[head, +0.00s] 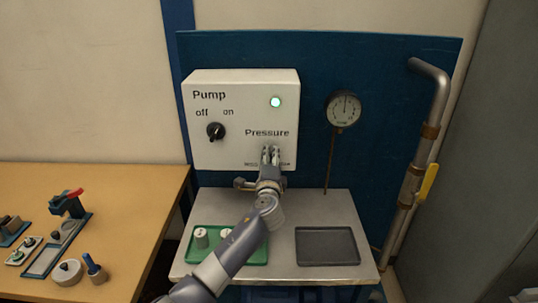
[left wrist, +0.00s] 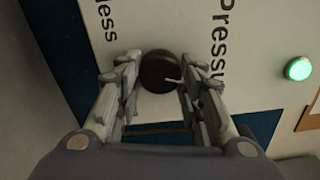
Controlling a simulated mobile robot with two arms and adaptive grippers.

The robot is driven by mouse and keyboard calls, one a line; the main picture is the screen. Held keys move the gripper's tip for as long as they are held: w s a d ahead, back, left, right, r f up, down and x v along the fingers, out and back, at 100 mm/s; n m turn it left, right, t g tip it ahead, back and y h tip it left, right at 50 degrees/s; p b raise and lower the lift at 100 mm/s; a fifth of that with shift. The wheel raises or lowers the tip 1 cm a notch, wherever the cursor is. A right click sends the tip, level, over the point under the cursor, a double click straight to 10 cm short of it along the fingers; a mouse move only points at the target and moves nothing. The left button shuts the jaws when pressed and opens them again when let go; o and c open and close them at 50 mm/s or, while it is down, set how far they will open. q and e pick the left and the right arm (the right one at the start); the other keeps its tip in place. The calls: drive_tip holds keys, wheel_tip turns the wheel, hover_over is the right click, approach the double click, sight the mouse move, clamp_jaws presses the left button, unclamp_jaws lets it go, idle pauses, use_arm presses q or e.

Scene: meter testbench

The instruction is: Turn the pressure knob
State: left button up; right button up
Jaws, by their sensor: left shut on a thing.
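The pressure knob (left wrist: 160,71) is a round black knob with a light pointer mark on the white control box (head: 238,90). In the left wrist view it sits between the two fingers of my left gripper (left wrist: 158,80), which is shut on it. In the head view my left gripper (head: 270,156) reaches up to the box below the word "Pressure" and hides the knob. The pump knob (head: 216,131) is black, between the "off" and "on" labels. A green lamp (head: 275,102) glows on the box. My right gripper is not in view.
A pressure gauge (head: 343,109) stands right of the box. A green tray (head: 258,258) with small cylinders and an empty dark tray (head: 327,246) lie on the bench below. A pipe with a yellow handle (head: 428,183) stands right. A wooden table (head: 120,200) holds several parts.

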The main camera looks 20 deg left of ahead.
use_arm(q)
drive_tip(key=m+p, duration=0.2)
drive_tip(key=m, duration=0.3)
drive_tip(key=shift+f, duration=0.15)
idle(0.3)
drive_tip(key=o, duration=1.1)
drive_tip(key=shift+c, duration=0.2)
drive_tip(key=shift+s, duration=0.1)
drive_tip(key=v, duration=1.2)
